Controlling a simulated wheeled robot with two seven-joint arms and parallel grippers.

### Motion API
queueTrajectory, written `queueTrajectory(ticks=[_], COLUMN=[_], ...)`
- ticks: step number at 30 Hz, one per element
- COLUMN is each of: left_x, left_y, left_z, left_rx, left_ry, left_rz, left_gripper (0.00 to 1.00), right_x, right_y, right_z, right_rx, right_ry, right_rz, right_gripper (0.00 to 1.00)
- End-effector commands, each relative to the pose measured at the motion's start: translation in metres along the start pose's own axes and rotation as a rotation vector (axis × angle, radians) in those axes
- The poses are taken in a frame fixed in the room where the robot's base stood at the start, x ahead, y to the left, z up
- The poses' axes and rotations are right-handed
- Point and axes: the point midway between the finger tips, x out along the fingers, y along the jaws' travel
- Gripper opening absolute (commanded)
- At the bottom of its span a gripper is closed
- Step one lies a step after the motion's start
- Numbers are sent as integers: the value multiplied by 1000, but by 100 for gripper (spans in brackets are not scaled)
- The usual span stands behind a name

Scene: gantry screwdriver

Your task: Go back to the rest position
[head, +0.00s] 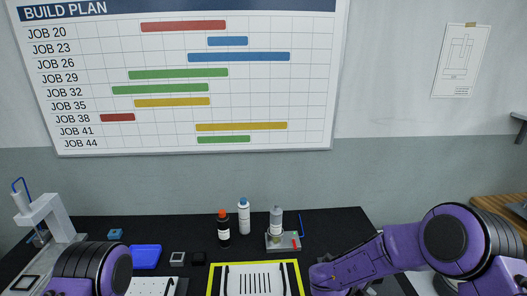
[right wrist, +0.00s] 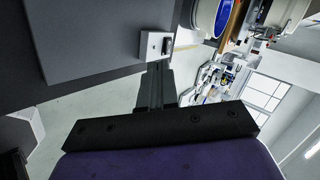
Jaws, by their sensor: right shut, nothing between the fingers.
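My right arm (head: 375,258) reaches in from the right in the head view, bent low over the right side of the black table. Its gripper is outside the head view. In the right wrist view my right gripper (right wrist: 158,72) shows as dark fingers close together, shut and empty. Its tips appear just below a small pale box with a black switch (right wrist: 157,45); I cannot tell how far apart they are. My left arm (head: 92,268) shows only as a purple and black link at the lower left. My left gripper is not in view.
The black table (head: 335,226) holds a white gantry (head: 45,216) at left, a blue tray (head: 146,256), a red-capped dark bottle (head: 223,230), a white bottle (head: 244,218), a grey bottle (head: 276,222) on a metal stand and a yellow-edged mat (head: 211,282). A dark grey panel (right wrist: 100,40) fills the wrist view's upper left.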

Motion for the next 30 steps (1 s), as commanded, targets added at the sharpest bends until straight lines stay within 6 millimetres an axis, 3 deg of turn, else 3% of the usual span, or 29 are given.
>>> queueTrajectory(ticks=[5,8,11,14,19,21,24,30], left_x=[3,7,13,20,37,42,47,48], left_y=[0,0,1,2,3,4,4,4], left_z=[1,3,5,9,15,17,20,20], left_rx=[0,0,0,0,0,0,0,0], left_ry=[0,0,0,0,0,0,0,-1], left_rz=[0,0,0,0,0,0,0,0], left_gripper=[41,41,41,41,41,41,41,41], right_x=[15,27,41,52,58,57,60,63], right_y=[15,36,71,120,208,229,244,251], right_z=[-9,-21,-44,-81,-178,-215,-249,-260], right_rx=[-319,-570,-876,-1224,-1749,-1857,-1923,-1938], right_ry=[-107,-180,-266,-378,-600,-657,-664,-657], right_rz=[-89,-143,-187,-206,-132,-78,-10,17], right_gripper=[0,0,0,0,0,0,0,0])
